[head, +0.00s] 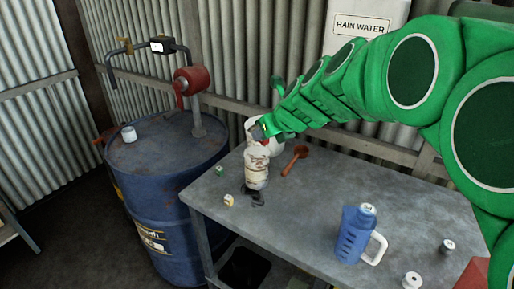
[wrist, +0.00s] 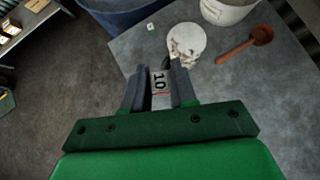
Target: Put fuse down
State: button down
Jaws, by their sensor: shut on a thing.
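The fuse (wrist: 159,82) is a small pale block marked "10". In the wrist view it sits between the two grey fingers of my gripper (wrist: 159,88), which is shut on it. In the head view my gripper (head: 258,131) is above the back left part of the grey table (head: 310,211), in front of the upper part of a white bottle as seen there. I cannot make out the fuse in the head view. How high the fuse is above the table is hard to tell.
The labelled white bottle (head: 256,170) stands near my gripper, with a brown scoop (head: 295,160) to its right. Small blocks, one green and white (head: 220,170) and one yellowish (head: 228,200), lie left. A blue jug (head: 354,236) stands front right. A blue drum (head: 165,170) adjoins the table.

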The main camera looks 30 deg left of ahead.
jog(key=shift+w+a+f, duration=1.8)
jog(key=shift+w+f, duration=0.05)
jog(key=shift+f, duration=0.25)
jog(key=shift+w+a+f, duration=1.8)
jog(key=shift+w+f, duration=0.05)
jog(key=shift+f, duration=1.8)
jog(key=shift+f, duration=0.1)
jog(key=c, duration=0.9)
grip_release()
jog(key=shift+r, duration=0.25)
jog(key=v, duration=1.1)
jog(key=shift+d+r, duration=0.25)
jog(key=shift+d, duration=0.1)
